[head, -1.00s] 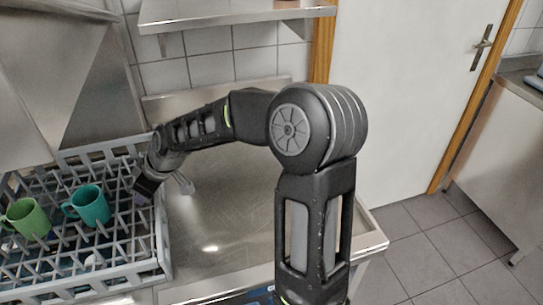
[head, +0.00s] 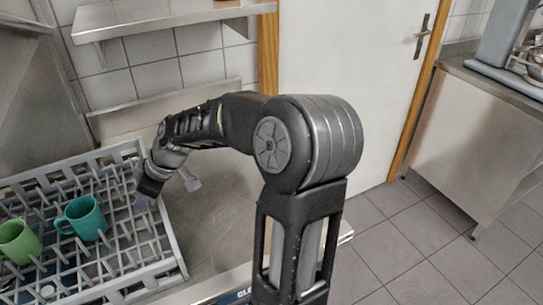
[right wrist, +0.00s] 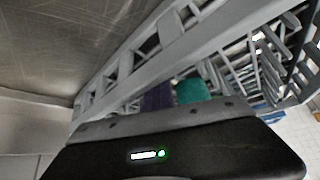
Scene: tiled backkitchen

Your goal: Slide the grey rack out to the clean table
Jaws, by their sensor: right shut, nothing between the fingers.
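The grey rack (head: 172,245) is an open lattice with upright pegs at the left of the head view. Its right part lies over the steel clean table (head: 215,215). A green mug (head: 18,242) and a teal mug (head: 84,218) stand in it. My right gripper (head: 143,201) is shut and empty, with its fingertips low at the inner side of the rack's right wall. In the right wrist view, the rack wall (right wrist: 165,50) runs close past the fingers, and the teal mug (right wrist: 193,91) shows behind. Exact finger contact is hard to see. My left gripper is not in view.
A steel wall shelf (head: 150,17) hangs above the table's back. The table is clear right of the rack, partly hidden by my right arm. A white door (head: 345,90) and a steel counter (head: 470,130) stand farther right, with tiled floor between.

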